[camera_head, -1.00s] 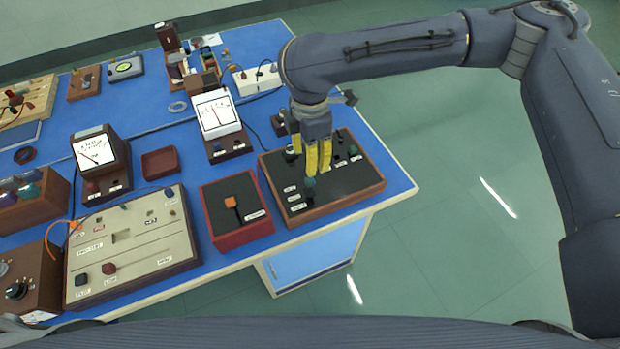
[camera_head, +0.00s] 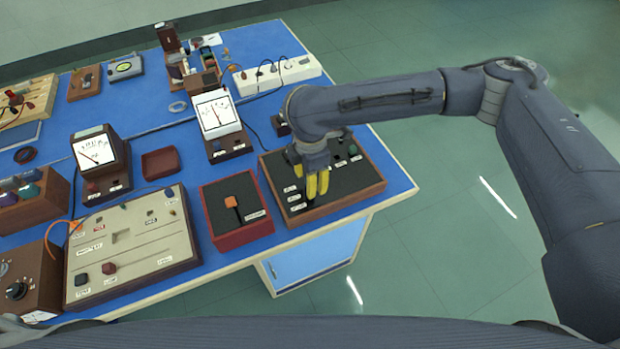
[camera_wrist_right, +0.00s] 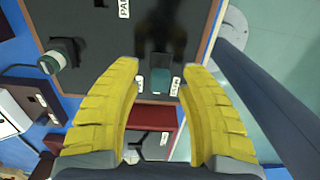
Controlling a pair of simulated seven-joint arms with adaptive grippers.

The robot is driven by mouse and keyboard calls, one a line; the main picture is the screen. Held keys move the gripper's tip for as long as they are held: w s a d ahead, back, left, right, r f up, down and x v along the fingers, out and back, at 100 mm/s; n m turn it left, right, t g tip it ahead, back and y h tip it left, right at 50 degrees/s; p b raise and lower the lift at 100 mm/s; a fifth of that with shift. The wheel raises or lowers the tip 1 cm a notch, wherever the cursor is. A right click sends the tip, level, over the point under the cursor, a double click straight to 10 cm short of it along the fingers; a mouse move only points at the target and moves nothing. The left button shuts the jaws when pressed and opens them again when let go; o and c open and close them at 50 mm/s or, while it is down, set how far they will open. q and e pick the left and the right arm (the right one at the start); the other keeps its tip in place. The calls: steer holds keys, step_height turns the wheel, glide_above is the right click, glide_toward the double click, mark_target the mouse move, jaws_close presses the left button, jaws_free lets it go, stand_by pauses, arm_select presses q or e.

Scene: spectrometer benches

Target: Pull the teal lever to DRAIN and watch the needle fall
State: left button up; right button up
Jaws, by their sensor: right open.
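A dark panel in a wooden frame (camera_head: 362,186) stands at the bench's right end. The teal lever's knob (camera_wrist_right: 160,80) shows in the right wrist view, between white labels too small to read. My right gripper (camera_head: 317,192) is down at the panel and hides the knob in the head view. In the right wrist view its yellow fingers (camera_wrist_right: 160,70) are open, one on each side of the knob with gaps. A white-faced meter (camera_head: 216,116) stands behind the panel to the left; its thin needle is near the middle. My left gripper is not in view.
A red box with an orange-handled lever (camera_head: 241,231) stands left of the panel. A beige slider panel (camera_head: 130,262) and a second meter (camera_head: 98,150) lie farther left. Another green-rimmed knob (camera_wrist_right: 57,63) is on the dark panel. Open floor is right of the bench.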

steer(key=shift+c, duration=0.2)
jaws_close()
steer(key=shift+s, duration=0.1)
steer(key=shift+s+d+f+t+y, duration=0.15)
steer(key=shift+s+t+y, duration=0.2)
steer(key=shift+t, duration=0.35)
steer(key=shift+s+d+r+t+y, duration=0.15)
steer(key=shift+s+t+y, duration=0.2)
steer(key=shift+t, duration=0.35)
steer(key=shift+s+d+f+t+y, duration=0.2)
steer(key=shift+s+t, duration=0.1)
steer(key=shift+t, duration=0.3)
steer(key=shift+s+d+f+t+y, duration=0.15)
steer(key=shift+s+t+y, duration=0.1)
steer(key=shift+t, duration=0.35)
steer(key=shift+a, duration=0.1)
steer(key=shift+o, duration=0.2)
jaws_free()
steer(key=v, duration=0.7)
steer(key=shift+s+r, duration=0.15)
steer(key=shift+s, duration=0.05)
